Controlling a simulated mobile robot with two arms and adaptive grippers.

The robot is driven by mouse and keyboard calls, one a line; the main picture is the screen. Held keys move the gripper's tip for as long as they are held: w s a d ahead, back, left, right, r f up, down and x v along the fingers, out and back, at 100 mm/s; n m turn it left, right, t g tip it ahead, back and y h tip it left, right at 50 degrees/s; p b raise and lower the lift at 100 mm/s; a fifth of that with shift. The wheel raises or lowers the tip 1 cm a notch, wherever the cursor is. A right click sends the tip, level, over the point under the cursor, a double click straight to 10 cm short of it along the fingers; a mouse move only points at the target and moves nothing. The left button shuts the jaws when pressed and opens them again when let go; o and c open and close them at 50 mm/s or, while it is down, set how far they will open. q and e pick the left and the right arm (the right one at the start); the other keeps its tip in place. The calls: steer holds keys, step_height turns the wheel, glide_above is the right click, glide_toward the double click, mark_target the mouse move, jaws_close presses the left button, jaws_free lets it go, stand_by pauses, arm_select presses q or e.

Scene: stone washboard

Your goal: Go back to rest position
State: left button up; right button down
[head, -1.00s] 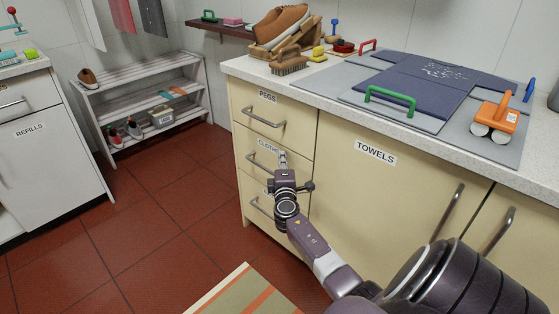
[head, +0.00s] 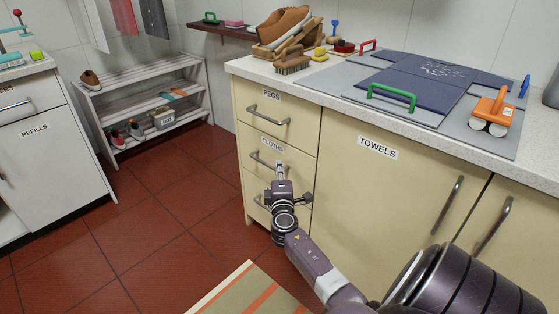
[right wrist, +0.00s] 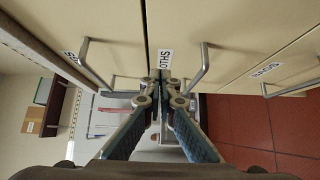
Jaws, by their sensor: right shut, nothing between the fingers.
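My right gripper (head: 281,168) is shut and empty. Its fingertips point at the cream drawer front marked CLOTHS (head: 271,144), close to that drawer's metal handle (head: 262,161). In the right wrist view the two blue-padded fingers (right wrist: 164,88) meet near the CLOTHS label, beside the handle (right wrist: 203,65). I cannot tell whether they touch the drawer. All the drawers look closed. My left gripper is in neither view.
The counter carries a dark blue board (head: 420,94) with a green handle (head: 391,96), an orange wheeled tool (head: 492,112) and a brush (head: 292,66). The TOWELS door (head: 380,190) is closed. Red floor (head: 150,235) is open to the left; a striped mat (head: 240,295) lies in front.

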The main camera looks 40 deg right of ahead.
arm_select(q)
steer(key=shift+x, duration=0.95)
arm_select(e)
steer(key=v, duration=0.6)
steer(key=shift+a, duration=0.15)
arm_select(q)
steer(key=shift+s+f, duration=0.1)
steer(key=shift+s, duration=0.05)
arm_select(e)
steer(key=shift+r, duration=0.1)
